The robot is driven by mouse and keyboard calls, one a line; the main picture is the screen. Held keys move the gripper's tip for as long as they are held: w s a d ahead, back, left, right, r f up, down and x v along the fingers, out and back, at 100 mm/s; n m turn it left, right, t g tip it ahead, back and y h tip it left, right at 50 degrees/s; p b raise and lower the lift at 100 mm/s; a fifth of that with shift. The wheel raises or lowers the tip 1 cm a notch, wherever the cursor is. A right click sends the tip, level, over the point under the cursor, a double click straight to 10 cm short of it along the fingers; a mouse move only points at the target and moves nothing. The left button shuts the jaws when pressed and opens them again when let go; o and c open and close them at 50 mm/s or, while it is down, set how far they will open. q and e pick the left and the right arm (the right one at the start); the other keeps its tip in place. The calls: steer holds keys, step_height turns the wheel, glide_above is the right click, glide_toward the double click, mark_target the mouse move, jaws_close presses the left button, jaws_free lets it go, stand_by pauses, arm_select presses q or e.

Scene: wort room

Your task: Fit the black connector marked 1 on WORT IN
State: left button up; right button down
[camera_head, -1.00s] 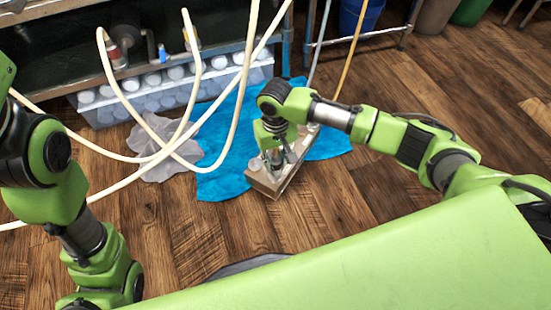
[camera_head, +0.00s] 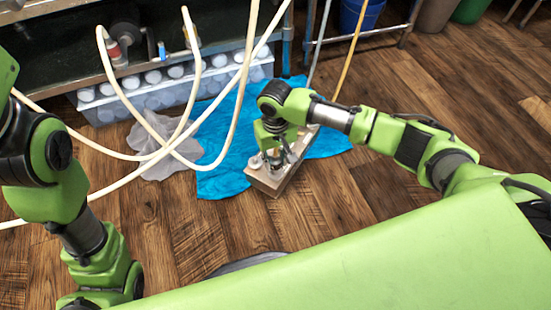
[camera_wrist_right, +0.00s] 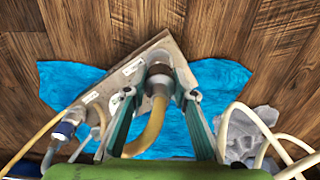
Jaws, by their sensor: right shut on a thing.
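My right gripper (camera_wrist_right: 158,90) is shut on a dark connector, taken as the black connector (camera_wrist_right: 159,70), with a tan hose running from it. Its mark cannot be read. The connector is at one end of a metal manifold block (camera_wrist_right: 132,66) with small white labels; whether it is seated on a port cannot be told. In the head view the right gripper (camera_head: 275,157) points down over the near end of the block (camera_head: 262,183), hiding most of the connector. The WORT IN lettering is not legible. My left arm shows at the left, but its gripper is out of view.
The block stands on a blue cloth (camera_head: 225,180) on the wooden floor. A blue fitting (camera_wrist_right: 66,129) with hoses is near its other end. Cream hoses (camera_head: 160,150) loop at the left, above a grey cloth (camera_head: 158,165). A clear bin (camera_head: 100,115) stands behind.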

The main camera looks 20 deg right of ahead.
steer(key=shift+f, duration=0.85)
steer(key=c, duration=1.6)
jaws_free()
step_height(320, 180, up, 12)
